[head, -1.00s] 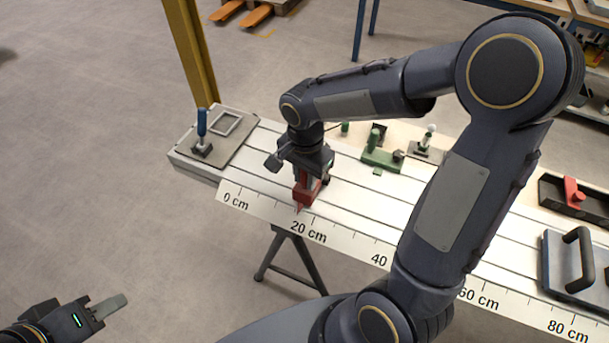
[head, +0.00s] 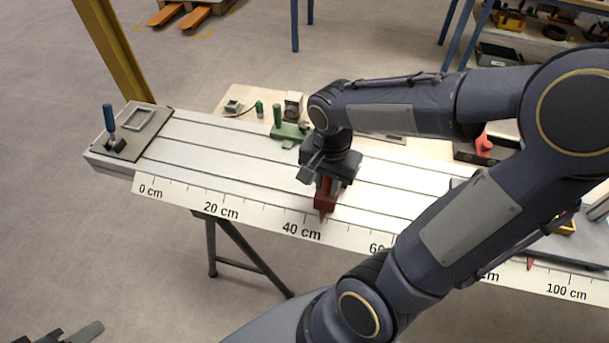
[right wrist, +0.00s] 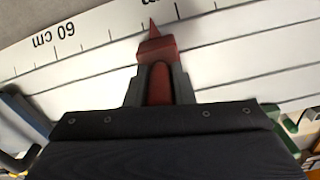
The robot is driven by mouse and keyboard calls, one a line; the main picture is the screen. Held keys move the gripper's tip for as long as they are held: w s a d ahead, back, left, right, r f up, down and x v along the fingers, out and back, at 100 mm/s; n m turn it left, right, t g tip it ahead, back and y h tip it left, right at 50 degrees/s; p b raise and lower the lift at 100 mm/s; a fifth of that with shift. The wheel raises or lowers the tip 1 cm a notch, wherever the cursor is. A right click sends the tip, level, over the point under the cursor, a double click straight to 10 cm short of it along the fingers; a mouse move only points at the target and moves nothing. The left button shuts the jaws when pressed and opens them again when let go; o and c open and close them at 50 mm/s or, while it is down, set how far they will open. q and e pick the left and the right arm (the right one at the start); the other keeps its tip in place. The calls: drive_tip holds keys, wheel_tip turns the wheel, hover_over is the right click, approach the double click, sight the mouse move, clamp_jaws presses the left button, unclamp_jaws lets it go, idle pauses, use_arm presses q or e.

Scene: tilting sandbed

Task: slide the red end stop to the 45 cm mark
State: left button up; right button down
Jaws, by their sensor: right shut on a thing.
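The red end stop (head: 325,200) stands at the front of the white slotted bed (head: 205,150). Its pointer reaches the scale strip (head: 262,219) a little right of the 40 cm label, between 40 and 60 cm. My right gripper (head: 327,185) is shut on the end stop from above. The right wrist view shows the red end stop (right wrist: 157,50) between the fingers, its tip over the scale, with the 60 cm label to the left. The tip's exact mark is hard to read. My left gripper (head: 85,333) shows only partly at the bottom left.
A blue-handled clamp (head: 110,120) stands at the bed's left end. A small red pointer (head: 530,264) shows farther right. The bed left of the stop is clear.

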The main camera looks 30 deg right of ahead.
drive_tip(key=shift+s+d, duration=0.45)
drive_tip(key=shift+s, duration=0.05)
drive_tip(key=c, duration=1.3)
unclamp_jaws()
drive_tip(key=shift+o, duration=0.2)
wheel_tip(320, 180, up, 8)
drive_tip(key=shift+p, duration=0.35)
drive_tip(key=shift+f, duration=0.1)
